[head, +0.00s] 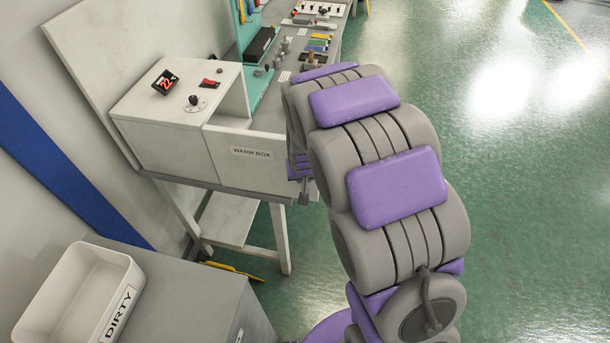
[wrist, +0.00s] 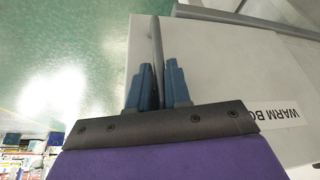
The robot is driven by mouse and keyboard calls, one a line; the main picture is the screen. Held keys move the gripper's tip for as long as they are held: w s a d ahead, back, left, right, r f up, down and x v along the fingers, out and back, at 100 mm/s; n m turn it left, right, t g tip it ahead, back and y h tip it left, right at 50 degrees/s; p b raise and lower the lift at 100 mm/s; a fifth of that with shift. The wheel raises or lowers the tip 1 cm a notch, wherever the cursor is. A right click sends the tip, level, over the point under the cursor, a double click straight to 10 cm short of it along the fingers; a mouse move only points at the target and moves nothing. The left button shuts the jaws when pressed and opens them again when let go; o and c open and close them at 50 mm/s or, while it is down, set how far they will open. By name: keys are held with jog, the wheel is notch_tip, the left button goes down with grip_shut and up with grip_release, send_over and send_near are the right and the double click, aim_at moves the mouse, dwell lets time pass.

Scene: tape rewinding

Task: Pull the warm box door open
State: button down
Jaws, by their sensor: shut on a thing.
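The warm box (head: 160,135) is a white cabinet on a bench at the left in the head view. Its door (head: 230,165) is a pale panel with a "WARM BOX" label. The door also fills much of the wrist view (wrist: 215,75), with the label upside down at the right. A slim grey handle bar (wrist: 157,42) stands at the door's edge. My gripper (wrist: 159,68) has its blue fingers on either side of this bar and is shut on it. In the head view my arm largely hides the gripper. I cannot tell exactly how far the door is ajar.
A red switch (head: 210,83), a dark knob (head: 194,100) and a red "22" display (head: 166,82) are on the box top. A white "DIRTY" bin (head: 75,295) stands on a grey cabinet at the lower left. Open green floor (head: 510,190) lies to the right.

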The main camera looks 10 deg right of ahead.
jog(key=shift+a, duration=0.1)
dwell(0.3)
jog(key=c, duration=1.2)
grip_release()
jog(key=shift+a, duration=0.15)
jog(key=shift+o, duration=0.2)
jog(key=shift+s, duration=0.1)
jog(key=shift+s+r, duration=0.15)
jog(key=shift+r, duration=0.5)
jog(key=p+v, duration=0.1)
jog(key=v, duration=1.5)
jog(key=s+d+g+b, duration=0.1)
jog(key=s+d+g, duration=0.1)
jog(key=s, duration=1.3)
jog(key=s+d+f+n+g+b, duration=0.1)
jog(key=s+g, duration=0.3)
jog(key=s, duration=1)
jog(key=shift+s+d+f+b, duration=0.3)
jog(key=shift+s+d+b, duration=0.05)
jog(key=shift+b, duration=0.4)
